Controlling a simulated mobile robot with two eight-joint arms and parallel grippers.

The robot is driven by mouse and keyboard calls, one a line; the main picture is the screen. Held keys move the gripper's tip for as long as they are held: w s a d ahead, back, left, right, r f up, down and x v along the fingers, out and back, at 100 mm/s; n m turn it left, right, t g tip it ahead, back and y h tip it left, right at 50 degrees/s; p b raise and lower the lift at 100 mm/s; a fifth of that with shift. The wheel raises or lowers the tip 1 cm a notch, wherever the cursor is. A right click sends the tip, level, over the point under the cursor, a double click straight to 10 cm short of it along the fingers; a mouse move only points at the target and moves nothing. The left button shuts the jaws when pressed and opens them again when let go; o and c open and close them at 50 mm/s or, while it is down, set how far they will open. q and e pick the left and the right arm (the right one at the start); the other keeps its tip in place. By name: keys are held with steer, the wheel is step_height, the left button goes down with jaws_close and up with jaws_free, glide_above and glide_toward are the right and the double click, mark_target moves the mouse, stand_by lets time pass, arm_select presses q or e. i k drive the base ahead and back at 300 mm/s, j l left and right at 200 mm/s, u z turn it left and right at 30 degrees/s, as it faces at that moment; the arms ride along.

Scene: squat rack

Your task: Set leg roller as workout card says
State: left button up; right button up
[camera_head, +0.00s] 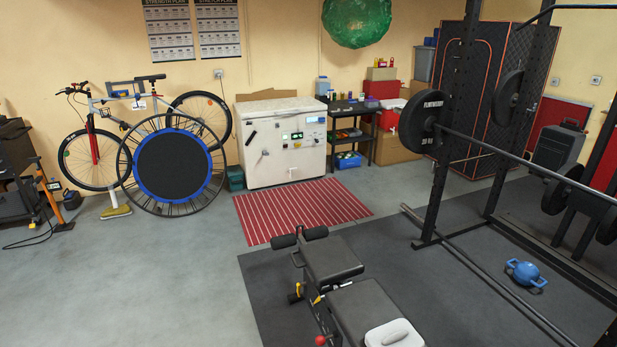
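The leg roller, a pair of black foam rollers (299,237), sits at the far end of the black weight bench (331,259). Its adjustment setting is too small to read. A yellow part (318,298) and a red knob (321,340) show on the bench frame. No workout card can be clearly identified. Small papers are on the white cabinet (283,140). Neither of my grippers is in view.
A squat rack (451,120) with a loaded barbell (500,152) stands right of the bench.

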mark_target(310, 234)
steer(key=i+j+z, duration=0.55)
steer(key=z, duration=0.2)
steer(key=i+j, duration=0.2)
steer(key=i+j+z, duration=0.15)
steer(key=j, duration=0.3)
steer(key=i+j, duration=0.45)
steer(key=j, duration=0.15)
steer(key=i+j, duration=0.2)
steer(key=j, duration=0.15)
steer(key=i+j, duration=0.2)
steer(key=j, duration=0.15)
steer(key=i+j+z, duration=0.1)
steer(key=j, duration=0.3)
steer(key=i+j, duration=0.45)
steer(key=j, duration=0.3)
steer(key=i+j, duration=0.2)
steer(key=j, duration=0.15)
steer(key=i+j+z, duration=0.1)
steer(key=j, duration=0.25)
steer(key=i, duration=0.1)
